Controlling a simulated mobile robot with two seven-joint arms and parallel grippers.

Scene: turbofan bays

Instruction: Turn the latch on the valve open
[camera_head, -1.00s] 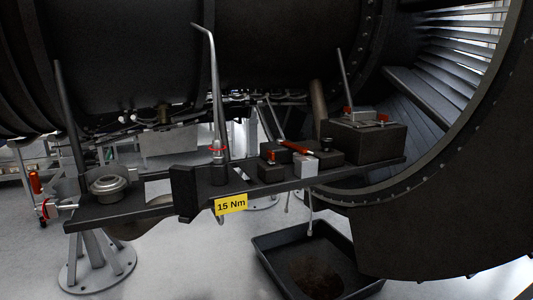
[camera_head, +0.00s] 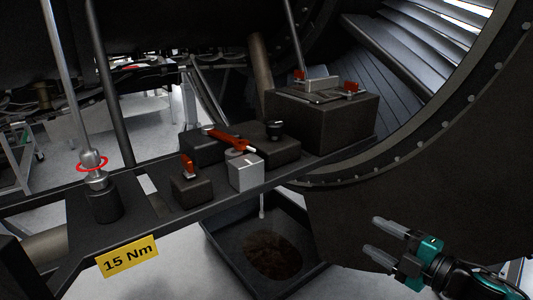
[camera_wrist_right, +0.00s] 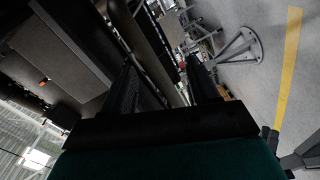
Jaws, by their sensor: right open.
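A long red lever (camera_head: 228,138) lies across low dark blocks in the middle of the rail, beside a silver cube (camera_head: 246,173). A small dark block with an upright red tab (camera_head: 188,167) sits to its left. A larger dark box (camera_head: 335,125) at the right carries two red latches, one at the left (camera_head: 299,76) and one at the right (camera_head: 351,88). I cannot tell which part is the valve's latch. My right gripper (camera_head: 376,237) is open and empty at lower right, below and apart from the rail. Its dark fingers show in the right wrist view (camera_wrist_right: 163,85).
The dark rail (camera_head: 165,212) bears a yellow "15 Nm" tag (camera_head: 127,257) and a rod post with a red ring (camera_head: 92,163). A dark tray (camera_head: 228,243) with a brown stain lies below. The curved engine casing (camera_head: 415,180) bounds the right side.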

